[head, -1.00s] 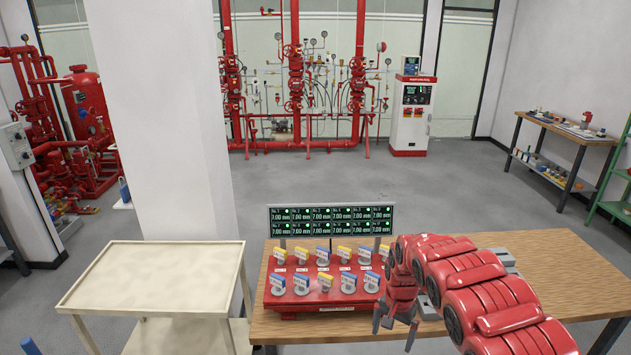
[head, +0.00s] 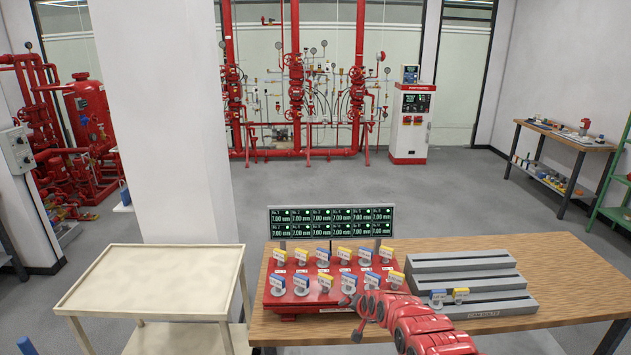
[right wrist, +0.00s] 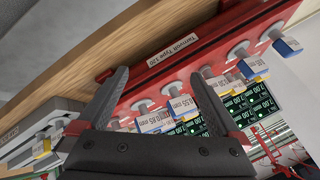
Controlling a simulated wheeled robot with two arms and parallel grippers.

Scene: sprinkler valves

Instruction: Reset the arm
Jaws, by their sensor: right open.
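My right gripper (head: 352,318) is open and empty in the head view, low at the front right corner of the red stand (head: 290,300). In the right wrist view, its spread fingers (right wrist: 158,76) have nothing between them. Beyond them is the stand's red edge (right wrist: 245,32) with a row of blue and yellow tagged valve pieces (right wrist: 181,104). In the head view, two rows of these tagged pieces (head: 323,283) stand upright on the red stand. My left gripper is not in view.
A display panel (head: 331,209) with green lights and 7.00 mm readings stands behind the red stand. An empty cream cart (head: 150,280) stands left.

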